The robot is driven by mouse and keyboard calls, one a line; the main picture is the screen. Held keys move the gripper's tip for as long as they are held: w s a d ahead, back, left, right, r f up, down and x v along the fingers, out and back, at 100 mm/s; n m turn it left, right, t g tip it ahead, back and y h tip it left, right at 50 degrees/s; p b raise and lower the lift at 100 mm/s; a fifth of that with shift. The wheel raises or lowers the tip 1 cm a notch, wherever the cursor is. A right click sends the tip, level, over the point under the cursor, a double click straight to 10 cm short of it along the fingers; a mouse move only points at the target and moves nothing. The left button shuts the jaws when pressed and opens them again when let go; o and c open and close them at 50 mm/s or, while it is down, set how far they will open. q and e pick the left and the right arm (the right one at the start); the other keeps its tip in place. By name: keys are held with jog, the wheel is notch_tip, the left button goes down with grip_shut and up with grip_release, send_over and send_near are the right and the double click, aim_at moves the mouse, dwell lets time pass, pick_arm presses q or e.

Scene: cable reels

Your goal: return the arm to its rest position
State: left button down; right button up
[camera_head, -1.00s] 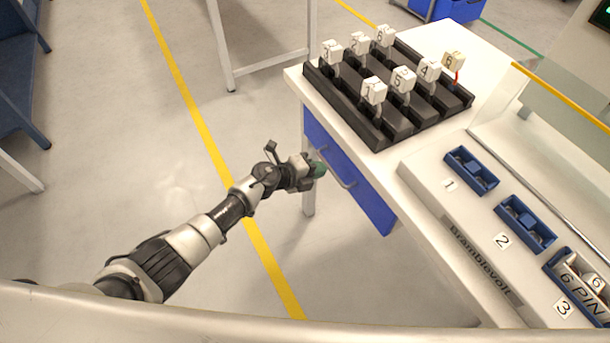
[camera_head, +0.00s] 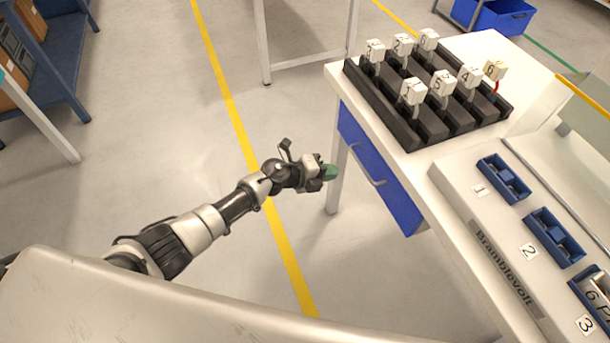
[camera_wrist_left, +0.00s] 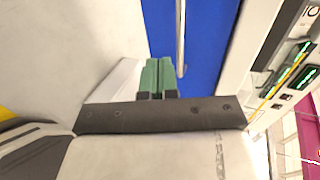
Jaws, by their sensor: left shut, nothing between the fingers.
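My left arm comes in from the left in the head view and stretches out over the floor. My left gripper (camera_head: 330,172) is at its end, just left of the workbench's blue drawer and apart from the bench top. In the left wrist view its green fingers (camera_wrist_left: 158,76) are together with nothing between them. The blue drawer front (camera_wrist_left: 212,40) and its handle stand beyond the fingers there. My right gripper shows in neither view.
The white workbench (camera_head: 455,165) carries a black rack (camera_head: 425,128) with several numbered white connectors. Blue holders (camera_head: 503,178) sit in a panel at the right. The blue drawer (camera_head: 378,172) has a protruding handle. Open floor (camera_head: 170,100) lies to the left; a blue shelf (camera_head: 62,60) stands far left.

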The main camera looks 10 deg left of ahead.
pick_arm(q)
jog(key=v, duration=0.7)
jog(key=shift+a+p, duration=0.4)
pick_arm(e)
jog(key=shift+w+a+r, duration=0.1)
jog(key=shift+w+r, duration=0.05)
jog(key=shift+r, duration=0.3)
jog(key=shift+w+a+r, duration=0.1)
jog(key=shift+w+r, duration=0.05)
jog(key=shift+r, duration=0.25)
pick_arm(q)
jog(key=s+a+f+n+y, duration=0.55)
jog(key=s+f+n, duration=0.3)
jog(key=f, duration=0.45)
jog(key=s+a+f+n+y, duration=0.4)
jog(key=s+a+f+n, duration=0.3)
jog(key=f+n, duration=0.4)
jog(key=s+f+n+g+y, duration=0.1)
jog(key=s+f+n+g, duration=0.2)
jog(key=s, duration=1.2)
jog(key=s+f+n+g+y, duration=0.1)
jog(key=s+f+n+g, duration=0.2)
jog(key=s+f, duration=0.5)
jog(key=s+n, duration=0.1)
jog(key=s, duration=0.6)
jog(key=shift+f+g, duration=0.2)
jog(key=shift+g, duration=0.2)
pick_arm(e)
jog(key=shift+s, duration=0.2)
